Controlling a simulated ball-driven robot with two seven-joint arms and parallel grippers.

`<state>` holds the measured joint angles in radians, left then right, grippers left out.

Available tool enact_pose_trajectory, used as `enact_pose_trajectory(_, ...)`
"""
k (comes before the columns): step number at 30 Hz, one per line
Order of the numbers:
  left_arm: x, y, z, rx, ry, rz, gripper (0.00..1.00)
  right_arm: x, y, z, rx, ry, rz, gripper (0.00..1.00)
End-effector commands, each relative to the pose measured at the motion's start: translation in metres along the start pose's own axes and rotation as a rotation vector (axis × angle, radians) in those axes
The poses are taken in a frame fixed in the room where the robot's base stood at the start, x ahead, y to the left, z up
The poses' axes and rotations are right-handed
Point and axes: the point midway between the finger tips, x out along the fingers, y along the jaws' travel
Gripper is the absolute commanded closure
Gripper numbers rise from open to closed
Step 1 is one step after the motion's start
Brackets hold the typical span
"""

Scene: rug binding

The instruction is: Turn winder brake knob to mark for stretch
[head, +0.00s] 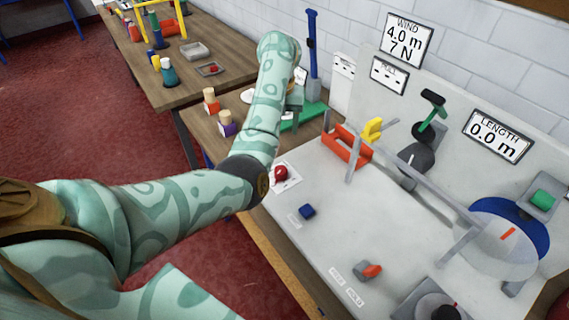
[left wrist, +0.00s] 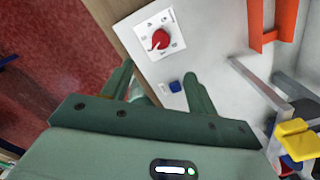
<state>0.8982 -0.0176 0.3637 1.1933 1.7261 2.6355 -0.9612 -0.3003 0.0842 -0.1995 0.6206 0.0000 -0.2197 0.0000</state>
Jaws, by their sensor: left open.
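A red knob (head: 281,173) sits on a white square plate with printed marks, at the left edge of the pale work panel. It also shows in the left wrist view (left wrist: 160,39), where its plate carries several small marks around it; they are too small to read. My left gripper (left wrist: 158,72) is open and empty, with its two green fingers apart. The knob lies beyond the fingertips, and no contact shows. My right gripper is in neither view.
A blue block (head: 307,211) lies near the knob. An orange tray (head: 346,147), a yellow piece (head: 373,129) and a blue-rimmed drum (head: 505,238) stand farther right. Bare panel (head: 360,220) lies between.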

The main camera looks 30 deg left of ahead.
Motion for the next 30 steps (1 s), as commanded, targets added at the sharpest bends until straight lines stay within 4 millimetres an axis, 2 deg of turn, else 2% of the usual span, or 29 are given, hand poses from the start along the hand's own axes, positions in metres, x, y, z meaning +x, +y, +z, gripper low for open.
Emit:
enact_pose_trajectory(5, 0.016, -0.002, -0.002, 0.024, 0.012, -0.011, 0.41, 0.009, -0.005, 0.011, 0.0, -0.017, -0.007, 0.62)
enact_pose_trajectory(15, 0.102, -0.002, -0.003, 0.021, 0.015, -0.006, 0.41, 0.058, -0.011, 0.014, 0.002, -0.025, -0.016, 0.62)
enact_pose_trajectory(21, 0.143, -0.003, -0.003, 0.02, 0.012, -0.006, 0.41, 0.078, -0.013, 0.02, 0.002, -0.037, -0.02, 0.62)
enact_pose_trajectory(25, 0.158, -0.003, -0.003, 0.02, 0.01, -0.007, 0.41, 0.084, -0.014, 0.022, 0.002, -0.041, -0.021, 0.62)
enact_pose_trajectory(30, 0.164, -0.003, -0.003, 0.021, 0.008, -0.008, 0.41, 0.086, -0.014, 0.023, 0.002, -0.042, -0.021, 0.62)
